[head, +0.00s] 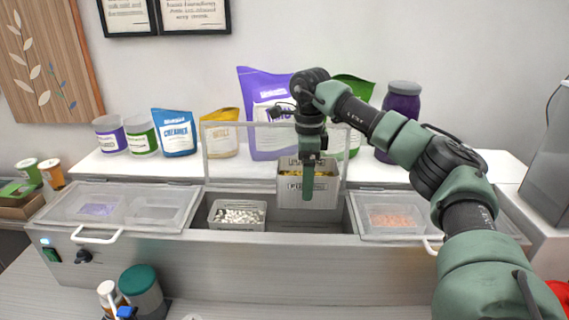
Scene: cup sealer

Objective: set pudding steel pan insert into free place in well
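The pudding pan insert (327,190) is a steel pan with yellow contents and dark lettering on its front. It is held up above the open well (285,225), right of the middle, its lower part near the well opening. My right gripper (308,178) reaches down over the pan's front wall and is shut on it; one finger shows in front of the wall, and the other is hidden. In the well, left of the free space, sits a steel insert (237,224) with white pieces. My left gripper is not in view.
A raised clear lid (225,150) stands behind the well. Closed clear lids (120,200) cover the left section and right section (395,215). Bags, tubs and a purple jar (402,105) line the shelf behind. Canisters (142,290) stand in front at left.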

